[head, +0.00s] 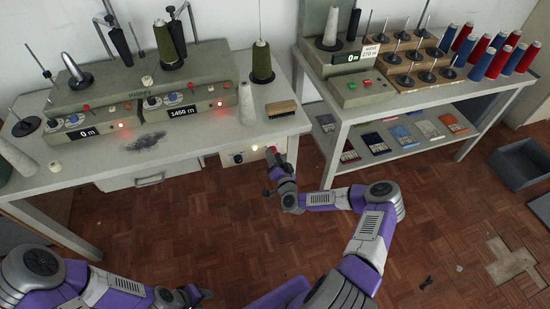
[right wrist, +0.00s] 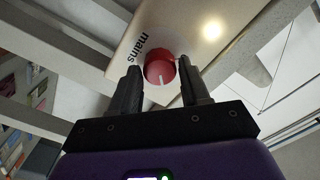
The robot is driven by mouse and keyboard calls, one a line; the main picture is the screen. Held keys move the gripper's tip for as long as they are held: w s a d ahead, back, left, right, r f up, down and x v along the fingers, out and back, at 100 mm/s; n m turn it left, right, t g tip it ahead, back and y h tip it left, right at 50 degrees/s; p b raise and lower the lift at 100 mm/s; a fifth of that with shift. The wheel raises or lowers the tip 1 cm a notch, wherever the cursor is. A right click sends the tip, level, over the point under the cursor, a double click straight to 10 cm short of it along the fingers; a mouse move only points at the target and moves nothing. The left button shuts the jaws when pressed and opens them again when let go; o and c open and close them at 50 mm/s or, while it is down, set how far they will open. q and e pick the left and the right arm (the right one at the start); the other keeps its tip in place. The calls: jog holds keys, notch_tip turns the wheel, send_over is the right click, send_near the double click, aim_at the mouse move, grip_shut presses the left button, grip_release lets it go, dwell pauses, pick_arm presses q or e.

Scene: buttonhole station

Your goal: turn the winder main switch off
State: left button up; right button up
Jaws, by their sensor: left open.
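The main switch is a red round knob (right wrist: 159,66) with a white pointer line, on a pale panel (right wrist: 150,25) marked "mains". In the right wrist view the line points down towards my gripper, and a lamp (right wrist: 211,29) glows beside the knob. My right gripper (right wrist: 160,69) is open, with one finger on each side of the knob; I cannot tell whether they touch it. In the head view my right gripper (head: 271,159) is at the panel (head: 236,158) under the winder table. My left gripper (head: 198,294) is low at the bottom, open and empty.
The winder (head: 140,85) stands on the table (head: 100,160), with lit red lamps and displays. A brush (head: 281,109) lies near the table's right end. A second table (head: 335,108) with a shelf of cards stands to the right. The floor between is clear.

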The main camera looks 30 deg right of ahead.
jog(key=c, duration=0.6)
jog(key=shift+n, duration=0.4)
jog(key=n, duration=1.6)
jog(key=shift+n+h+p, duration=0.3)
jog(key=shift+n+p, duration=0.05)
jog(key=shift+n, duration=0.05)
jog(key=o, duration=1)
